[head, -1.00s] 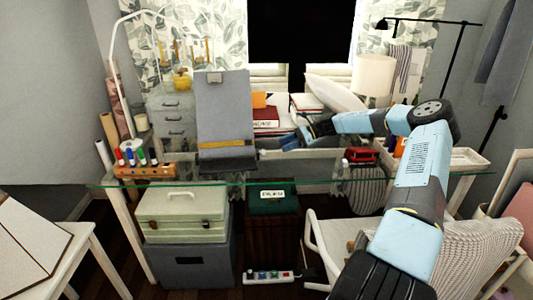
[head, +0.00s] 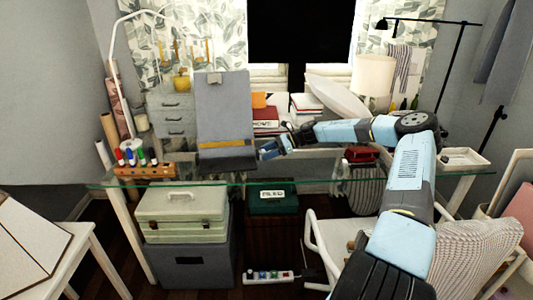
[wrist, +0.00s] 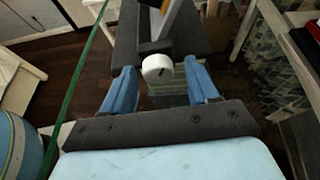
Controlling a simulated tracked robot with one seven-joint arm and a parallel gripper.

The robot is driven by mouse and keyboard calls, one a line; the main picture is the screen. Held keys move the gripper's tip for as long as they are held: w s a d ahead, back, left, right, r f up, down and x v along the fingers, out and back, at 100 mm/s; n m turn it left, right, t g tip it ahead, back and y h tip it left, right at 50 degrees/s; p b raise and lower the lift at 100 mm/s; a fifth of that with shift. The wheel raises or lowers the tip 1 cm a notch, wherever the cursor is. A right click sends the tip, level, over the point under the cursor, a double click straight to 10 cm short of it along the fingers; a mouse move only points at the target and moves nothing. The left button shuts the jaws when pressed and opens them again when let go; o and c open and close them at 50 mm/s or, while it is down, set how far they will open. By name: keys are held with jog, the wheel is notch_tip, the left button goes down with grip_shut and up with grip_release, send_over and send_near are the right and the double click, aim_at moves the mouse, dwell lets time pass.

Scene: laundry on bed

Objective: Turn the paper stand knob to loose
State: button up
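The paper stand (head: 224,110) is a grey upright board with a clip on top and a yellow strip low down. It stands on the glass desk. Its white round knob (wrist: 157,69) shows in the wrist view with a dark mark on its face. My gripper (wrist: 161,76) is open, with its two blue fingers on either side of the knob and a gap on both sides. How far the fingertips reach along the knob is hard to tell. In the head view my gripper (head: 270,150) is just right of the stand's lower part, and the knob is not distinguishable.
The glass desk (head: 290,176) carries a wooden marker holder (head: 145,170) at left, books (head: 266,118) behind my gripper, a red object (head: 362,154) and a white tray (head: 465,160) at right. A white chair (head: 325,245) stands in front.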

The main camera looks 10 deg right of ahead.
jog(key=c, duration=0.9)
jog(key=shift+a, duration=0.1)
jog(key=shift+c, duration=0.4)
jog(key=shift+s+n+t, duration=0.15)
jog(key=shift+n+t, duration=0.75)
jog(key=shift+n, duration=0.3)
jog(key=shift+n+t, duration=0.9)
jog(key=shift+n, duration=0.5)
jog(key=shift+f, duration=0.1)
